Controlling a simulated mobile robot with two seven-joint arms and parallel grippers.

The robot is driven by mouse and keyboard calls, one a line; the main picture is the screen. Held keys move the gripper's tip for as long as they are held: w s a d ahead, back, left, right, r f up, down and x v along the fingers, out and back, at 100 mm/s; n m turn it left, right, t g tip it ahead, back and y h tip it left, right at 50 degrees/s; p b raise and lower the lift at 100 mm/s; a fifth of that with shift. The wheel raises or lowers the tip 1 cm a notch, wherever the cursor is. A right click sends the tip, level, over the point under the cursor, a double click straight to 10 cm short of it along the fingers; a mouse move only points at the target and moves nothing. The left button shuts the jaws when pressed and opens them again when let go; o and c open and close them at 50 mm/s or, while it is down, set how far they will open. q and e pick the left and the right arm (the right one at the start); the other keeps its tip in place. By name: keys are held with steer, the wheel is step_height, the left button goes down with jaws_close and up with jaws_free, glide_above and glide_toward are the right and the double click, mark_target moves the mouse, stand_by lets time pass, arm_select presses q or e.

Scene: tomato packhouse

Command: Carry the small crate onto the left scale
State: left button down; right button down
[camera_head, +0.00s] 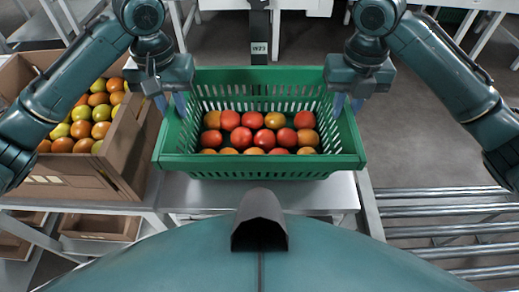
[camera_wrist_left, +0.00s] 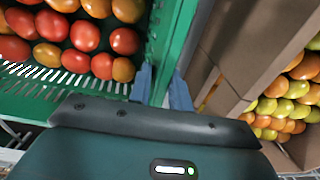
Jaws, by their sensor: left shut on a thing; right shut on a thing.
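A green slatted crate (camera_head: 260,163) holding many red and orange tomatoes is in the middle of the head view, above a steel surface. My left gripper (camera_head: 171,103) is shut on its left wall, and my right gripper (camera_head: 347,104) is shut on its right wall. In the left wrist view, the blue fingers of my left gripper (camera_wrist_left: 162,88) straddle the crate's green wall (camera_wrist_left: 168,35). The crate looks level. I cannot tell whether its base touches the steel. No scale can be clearly identified.
A cardboard box (camera_head: 125,150) of yellow, green and orange tomatoes stands close to the crate's left. A dark post with a label (camera_head: 259,47) rises behind the crate. A roller conveyor (camera_head: 450,211) lies at the right. The steel surface (camera_head: 300,195) shows in front.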

arm_select(q)
steer(key=shift+d+f, duration=0.1)
steer(key=shift+f, duration=0.35)
arm_select(e)
steer(key=shift+f, duration=0.35)
arm_select(q)
steer(key=shift+w+f, duration=0.1)
steer(key=shift+w, duration=0.05)
arm_select(e)
steer(key=shift+w+a+f, duration=0.1)
arm_select(q)
steer(key=c, duration=1.6)
jaws_free()
arm_select(e)
steer(key=c, duration=1.6)
jaws_free()
arm_select(q)
steer(key=shift+o, duration=1.4)
arm_select(e)
steer(key=shift+o, duration=1.4)
arm_select(q)
steer(key=shift+o, duration=0.2)
arm_select(e)
steer(key=shift+o, duration=0.2)
arm_select(q)
steer(key=shift+r, duration=0.2)
